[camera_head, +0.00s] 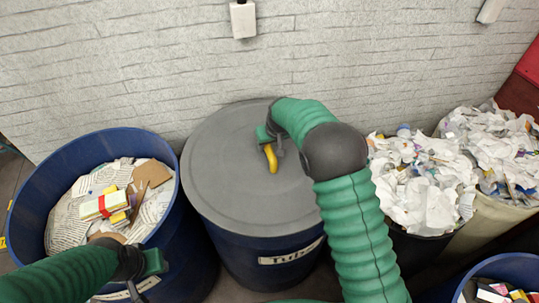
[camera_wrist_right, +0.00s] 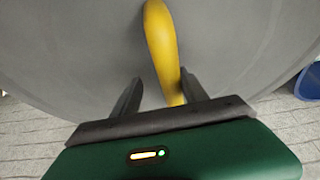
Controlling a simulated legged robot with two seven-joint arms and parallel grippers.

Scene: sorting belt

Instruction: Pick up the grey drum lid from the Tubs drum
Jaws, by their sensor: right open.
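The grey drum lid (camera_head: 225,185) lies flat on a dark blue drum (camera_head: 245,257) whose white label seems to read "Tubs". A curved yellow handle (camera_head: 271,158) stands on the lid; it also shows in the right wrist view (camera_wrist_right: 160,42). My right gripper (camera_head: 274,146) is at this handle, over the lid. In the right wrist view its two dark fingers (camera_wrist_right: 158,88) are apart, with the handle's near end between them or just beyond. My left gripper (camera_head: 137,268) is at the lower left, by the front rim of the left drum; its jaws are not clear.
An open blue drum (camera_head: 28,203) on the left holds paper, cardboard and small boxes. Containers of crumpled white paper (camera_head: 420,185) stand on the right. Another blue bin (camera_head: 515,265) is at the lower right. A pale brick wall (camera_head: 120,65) rises close behind the drums.

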